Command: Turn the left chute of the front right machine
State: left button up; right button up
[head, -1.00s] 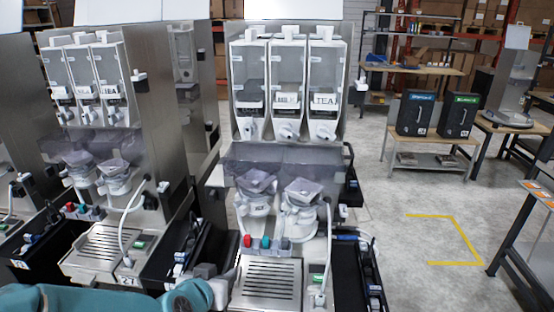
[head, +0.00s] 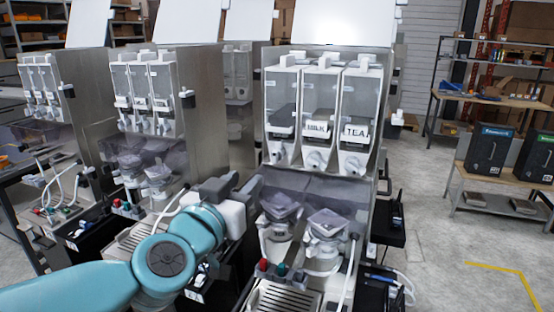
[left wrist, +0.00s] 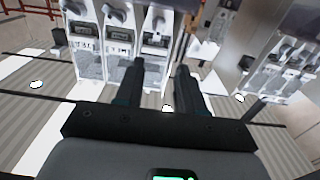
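The front right machine (head: 330,70) stands right of centre in the head view, with three clear canisters, two labelled MILK and TEA. Its left chute (head: 279,151) is the pale spout under the left canister. The middle chute (head: 316,159) and right chute (head: 352,164) sit beside it. My left gripper (head: 240,187) is left of the machine, below chute height and apart from the left chute. In the left wrist view my left gripper (left wrist: 157,68) has two dark fingers spread with nothing between them. Canisters and chutes show beyond them. My right gripper is not in view.
Two similar machines stand to the left, the nearer one (head: 150,90) behind my arm. Funnel cups (head: 325,235) and a drip grate (head: 285,302) are below the chutes. A bench (head: 490,190) with black boxes stands at the right. Open floor (head: 435,250) lies between.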

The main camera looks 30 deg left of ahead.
aim_at(274, 153)
pick_arm(q)
jog(key=x, duration=1.3)
jog(key=shift+w+d, duration=0.15)
jog(key=shift+d, duration=0.15)
jog(key=shift+w+a+f, duration=0.1)
jog(key=shift+w+a, duration=0.1)
jog(key=shift+s, duration=0.2)
jog(key=shift+c, duration=0.6)
jog(key=shift+w+d, duration=0.1)
grip_shut()
